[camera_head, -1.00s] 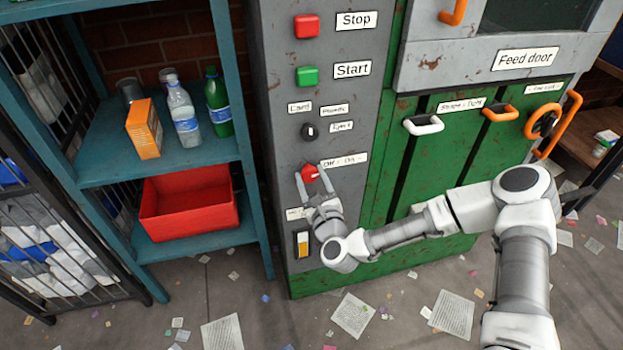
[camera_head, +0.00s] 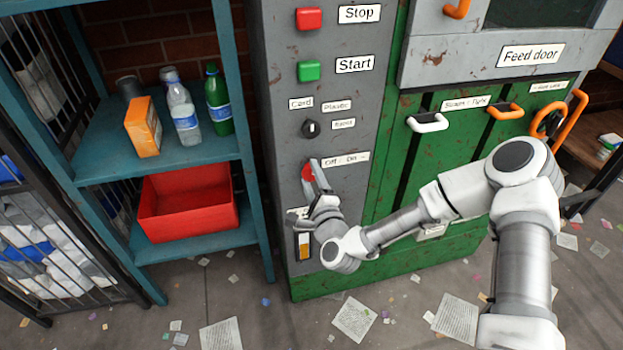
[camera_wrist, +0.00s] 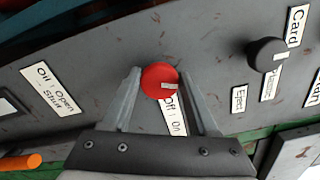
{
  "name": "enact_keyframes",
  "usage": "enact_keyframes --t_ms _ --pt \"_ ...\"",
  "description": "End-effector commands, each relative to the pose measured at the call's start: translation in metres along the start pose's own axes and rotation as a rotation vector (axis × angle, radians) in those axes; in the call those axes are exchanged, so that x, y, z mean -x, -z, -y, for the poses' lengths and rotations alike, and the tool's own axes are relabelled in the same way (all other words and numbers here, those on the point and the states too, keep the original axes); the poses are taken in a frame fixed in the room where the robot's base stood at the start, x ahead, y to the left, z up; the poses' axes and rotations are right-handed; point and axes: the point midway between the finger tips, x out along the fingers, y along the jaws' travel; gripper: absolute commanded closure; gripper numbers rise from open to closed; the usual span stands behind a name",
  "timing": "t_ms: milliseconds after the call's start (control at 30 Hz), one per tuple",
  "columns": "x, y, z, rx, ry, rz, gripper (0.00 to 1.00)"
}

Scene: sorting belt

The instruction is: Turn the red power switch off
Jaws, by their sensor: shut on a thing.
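The red power switch (camera_wrist: 160,80) is a round knob with a pale mark on its face, on the grey panel. In the head view the red switch (camera_head: 307,172) is partly hidden by my gripper. An "Off - On" label (camera_head: 346,159) is beside it. My gripper (camera_wrist: 162,80) has one finger on each side of the knob and is shut on it. The pale mark points to the right in the wrist view. In the head view my gripper (camera_head: 312,172) reaches up to the panel from below.
Above the switch are a black selector knob (camera_head: 311,129), a green Start button (camera_head: 309,70) and a red Stop button (camera_head: 309,18). A yellow and white rocker (camera_head: 304,245) is below. A teal shelf (camera_head: 190,155) with bottles stands at the left.

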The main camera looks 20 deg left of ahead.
Motion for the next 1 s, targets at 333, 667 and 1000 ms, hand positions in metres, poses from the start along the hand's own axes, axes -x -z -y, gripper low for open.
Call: enact_keyframes --t_ms 333,667,1000 --pt "0.0003 0.0001 -0.0025 0.257 -0.001 0.002 0.96" --pt "0.0003 0.0005 -0.0024 0.369 -0.001 0.0 0.96" --pt "0.0004 0.0006 -0.0023 0.387 -0.002 0.0 0.96"
